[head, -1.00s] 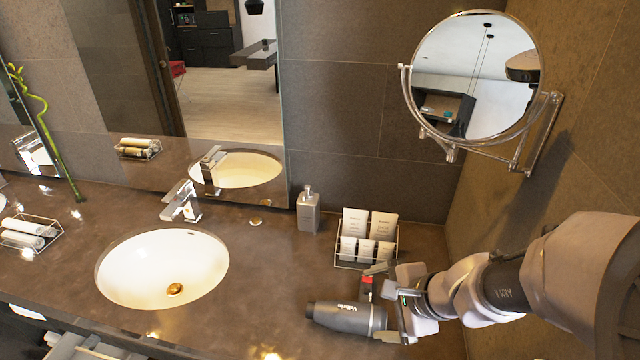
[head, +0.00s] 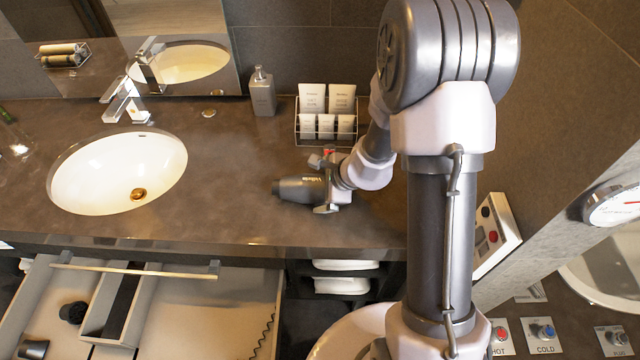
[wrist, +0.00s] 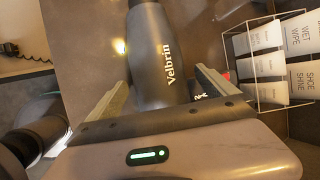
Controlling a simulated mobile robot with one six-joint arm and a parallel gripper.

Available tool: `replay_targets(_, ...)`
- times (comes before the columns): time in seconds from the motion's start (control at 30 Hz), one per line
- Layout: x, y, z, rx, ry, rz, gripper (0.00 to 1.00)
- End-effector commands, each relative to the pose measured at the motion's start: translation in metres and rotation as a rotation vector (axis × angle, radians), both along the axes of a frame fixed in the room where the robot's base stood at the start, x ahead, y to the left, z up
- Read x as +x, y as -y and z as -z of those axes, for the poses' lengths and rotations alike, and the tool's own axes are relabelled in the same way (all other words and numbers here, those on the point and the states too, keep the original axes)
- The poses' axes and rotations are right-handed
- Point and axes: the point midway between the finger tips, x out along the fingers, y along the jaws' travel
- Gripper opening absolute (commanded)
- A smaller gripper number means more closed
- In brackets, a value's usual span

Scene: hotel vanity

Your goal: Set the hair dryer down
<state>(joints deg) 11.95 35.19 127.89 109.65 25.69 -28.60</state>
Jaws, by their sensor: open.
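The dark grey hair dryer (head: 298,189) lies on its side on the brown vanity counter (head: 235,225), in front of the toiletry rack, its barrel pointing left. In the wrist view its body (wrist: 158,55), lettered "Velbrin", runs between my two fingers. My gripper (head: 326,182) is at the right end of the dryer, with its fingers (wrist: 165,90) spread on either side. A gap shows beside the left finger; I cannot tell whether the right finger touches. The dryer's handle is hidden behind my gripper.
A wire rack of toiletry packets (head: 324,143) stands just behind the dryer, with a soap dispenser (head: 262,92) to its left. The white sink (head: 118,172) is farther left. An open drawer (head: 180,310) juts out below the counter. The counter between sink and dryer is clear.

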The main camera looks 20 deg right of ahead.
Motion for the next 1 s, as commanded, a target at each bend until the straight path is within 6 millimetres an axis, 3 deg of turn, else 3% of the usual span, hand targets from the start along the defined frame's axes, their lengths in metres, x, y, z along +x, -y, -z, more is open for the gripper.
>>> replay_targets(0.27, 0.0028, -0.0014, 0.0049, 0.0, 0.0, 0.0, 0.94)
replay_targets(0.73, 0.0028, -0.0013, 0.0044, 0.0, 0.001, 0.0, 0.02)
replay_targets(1.0, 0.0034, -0.0011, 0.0027, 0.0, 0.002, -0.001, 0.0)
